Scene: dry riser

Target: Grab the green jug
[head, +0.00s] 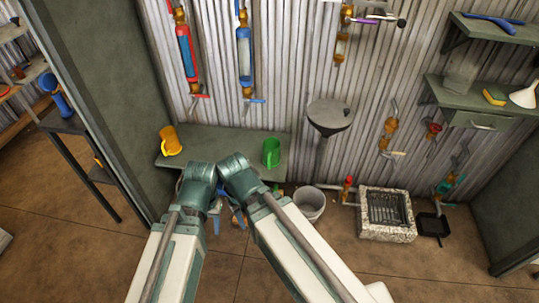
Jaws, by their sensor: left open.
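The green jug (271,153) stands upright near the right end of a grey-green shelf (225,143) against the corrugated wall, in the head view. Its handle faces down-left in the picture. A yellow jug (170,140) stands near the left end of the same shelf. My two arms rise from the bottom, with their teal joints in front of the shelf's lower edge. My left gripper (216,207) shows only in part between the arm links, below the shelf, open and apart from the green jug. My right gripper cannot be made out.
A grey funnel basin (331,115) is right of the green jug, with a white bucket (309,203) below. A stone drain box (387,214) stands on the floor farther right. A green partition (92,80) bounds the left. Pipes and valves line the wall.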

